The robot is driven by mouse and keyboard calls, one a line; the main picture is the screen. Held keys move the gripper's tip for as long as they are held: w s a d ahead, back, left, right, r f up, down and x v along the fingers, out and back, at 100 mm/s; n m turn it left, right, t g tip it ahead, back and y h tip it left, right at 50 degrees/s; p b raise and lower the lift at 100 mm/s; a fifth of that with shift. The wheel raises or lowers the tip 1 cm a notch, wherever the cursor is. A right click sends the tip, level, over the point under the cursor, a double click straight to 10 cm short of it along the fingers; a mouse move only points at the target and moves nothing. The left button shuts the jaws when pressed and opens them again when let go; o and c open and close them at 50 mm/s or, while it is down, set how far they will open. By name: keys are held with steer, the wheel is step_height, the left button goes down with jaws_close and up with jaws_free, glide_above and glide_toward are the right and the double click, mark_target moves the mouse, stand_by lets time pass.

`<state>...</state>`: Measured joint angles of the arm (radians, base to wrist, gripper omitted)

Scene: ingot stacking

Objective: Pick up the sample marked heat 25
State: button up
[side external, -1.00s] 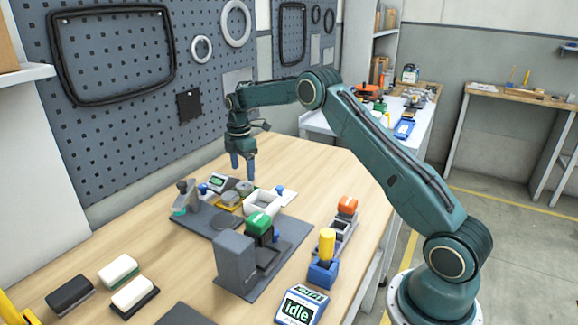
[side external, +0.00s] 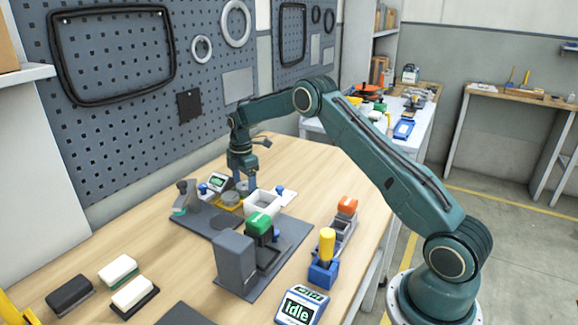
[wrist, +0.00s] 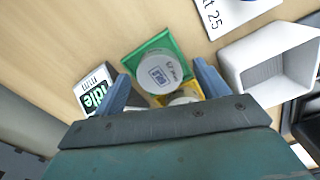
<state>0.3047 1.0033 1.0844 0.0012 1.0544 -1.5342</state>
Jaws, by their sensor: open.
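My gripper (wrist: 163,88) is open, its two blue fingers pointing down. In the wrist view a round grey sample (wrist: 160,73) with a small printed label lies between the fingers, on a green holder (wrist: 143,50). I cannot read its label with certainty. A second disc (wrist: 183,100) sits on a yellow holder (wrist: 192,88) behind it, partly hidden by my gripper. A white card (wrist: 235,12) at the top ends in "t 25". In the side view my gripper (side external: 245,187) is low at the holders, beside the yellow holder (side external: 229,205).
A white open box (wrist: 270,65) stands close to the right finger. A small display reading "idle" (wrist: 95,92) is near the left finger. A green-topped stamp (side external: 259,223) and a grey block (side external: 235,262) stand nearer the camera in the side view.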

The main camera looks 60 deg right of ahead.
mark_target(244, 185)
steer(key=c, duration=1.1)
steer(key=shift+r, duration=0.15)
steer(key=shift+c, duration=0.2)
step_height(244, 185, up, 20)
steer(key=shift+a+f, duration=0.1)
steer(key=shift+f, duration=0.1)
stand_by(0.6)
